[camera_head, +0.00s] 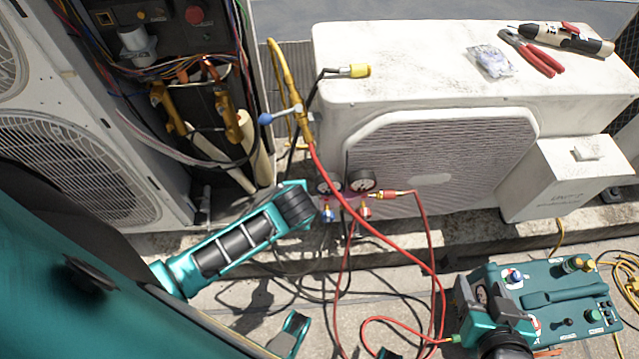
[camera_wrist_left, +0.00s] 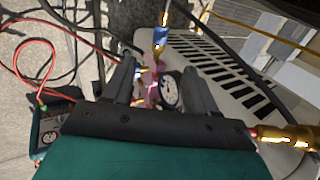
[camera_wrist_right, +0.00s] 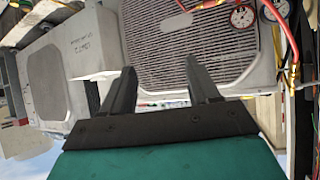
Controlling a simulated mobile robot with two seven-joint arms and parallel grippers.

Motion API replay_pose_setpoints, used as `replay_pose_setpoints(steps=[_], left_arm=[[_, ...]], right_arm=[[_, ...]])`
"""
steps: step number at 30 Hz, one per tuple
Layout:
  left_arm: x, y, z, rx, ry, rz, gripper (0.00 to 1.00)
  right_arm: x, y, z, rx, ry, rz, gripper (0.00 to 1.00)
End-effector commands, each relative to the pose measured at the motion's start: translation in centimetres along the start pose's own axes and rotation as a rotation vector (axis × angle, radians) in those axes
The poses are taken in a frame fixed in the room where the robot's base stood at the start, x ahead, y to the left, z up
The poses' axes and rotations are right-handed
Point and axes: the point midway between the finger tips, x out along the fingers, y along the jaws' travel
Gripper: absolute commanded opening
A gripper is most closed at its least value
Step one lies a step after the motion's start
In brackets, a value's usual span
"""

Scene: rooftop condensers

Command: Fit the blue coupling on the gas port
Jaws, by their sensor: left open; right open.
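Two brass valves, (camera_head: 232,112) and (camera_head: 170,105), stand in the open cabinet at the left; I cannot tell which carries the gas port. My right gripper (camera_wrist_right: 160,68) is open and empty before the condenser grille (camera_wrist_right: 190,50).
A white condenser (camera_head: 440,65) bears red pliers (camera_head: 535,55), a clear bag (camera_head: 490,60) and a yellow-ended hose (camera_head: 358,70). A blue-ended lever (camera_head: 265,118) sits by the yellow hose. A teal machine (camera_head: 545,300) stands right; red hoses (camera_head: 437,270) loop across the floor.

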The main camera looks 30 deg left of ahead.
Motion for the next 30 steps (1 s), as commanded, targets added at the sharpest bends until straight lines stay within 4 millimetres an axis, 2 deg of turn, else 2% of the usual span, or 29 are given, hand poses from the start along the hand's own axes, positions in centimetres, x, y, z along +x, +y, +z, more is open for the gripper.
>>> replay_pose_setpoints(steps=[7,16,21,24,30], left_arm=[[2.2,0.0,0.1,0.009,-0.010,-0.001,0.57],[8.2,0.1,0.1,0.007,-0.010,0.000,0.57],[10.9,0.1,0.1,0.006,-0.008,0.000,0.57],[12.0,0.1,0.1,0.007,-0.008,0.001,0.57],[12.9,0.0,0.1,0.007,-0.006,0.000,0.57]], right_arm=[[0.6,-0.4,0.7,0.005,-0.002,-0.009,0.60],[1.9,-1.7,1.1,0.021,0.010,-0.036,0.60],[2.5,-1.8,1.2,0.020,0.023,-0.039,0.60],[2.9,-1.7,1.7,0.020,0.021,-0.038,0.60],[3.0,-1.6,2.3,0.020,0.016,-0.036,0.60]])
